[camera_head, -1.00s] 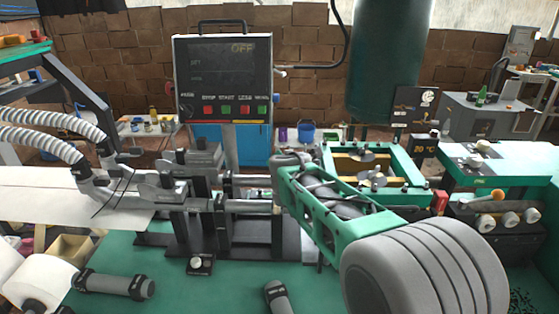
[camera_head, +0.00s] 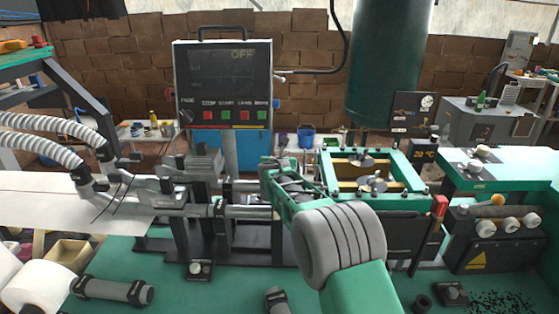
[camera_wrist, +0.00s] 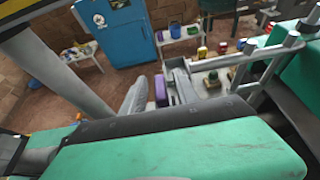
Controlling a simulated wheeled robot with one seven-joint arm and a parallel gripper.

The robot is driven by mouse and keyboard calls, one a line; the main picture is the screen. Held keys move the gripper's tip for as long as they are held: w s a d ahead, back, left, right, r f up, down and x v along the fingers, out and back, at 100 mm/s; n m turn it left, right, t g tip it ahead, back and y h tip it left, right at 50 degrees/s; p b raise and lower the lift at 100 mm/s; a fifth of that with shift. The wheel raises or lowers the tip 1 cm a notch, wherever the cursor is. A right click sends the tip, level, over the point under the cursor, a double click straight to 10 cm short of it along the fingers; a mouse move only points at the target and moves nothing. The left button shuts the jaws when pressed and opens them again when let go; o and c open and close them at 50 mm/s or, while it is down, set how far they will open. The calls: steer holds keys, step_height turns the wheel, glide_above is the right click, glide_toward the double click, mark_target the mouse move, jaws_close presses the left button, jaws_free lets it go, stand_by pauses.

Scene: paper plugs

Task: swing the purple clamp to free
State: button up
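A small purple block (camera_wrist: 161,90), which looks like the purple clamp, shows near the middle of the wrist view. It sits beside a grey lever-like part on the machine. In the head view I cannot make out the purple clamp; my arm covers part of the machine there. The end of my arm with my gripper (camera_head: 272,172) is at the middle of the head view, over the grey rods, left of the green frame.
A control panel (camera_head: 223,82) reading OFF stands behind the machine. The green frame (camera_head: 408,172) with metal knobs is close to my arm's right. Paper rolls (camera_head: 38,287) and dark grey cylinders (camera_head: 110,289) lie at front left. The green tabletop (camera_head: 225,290) is partly clear in front.

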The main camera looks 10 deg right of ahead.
steer(key=shift+c, duration=0.3)
jaws_close()
stand_by(1.1)
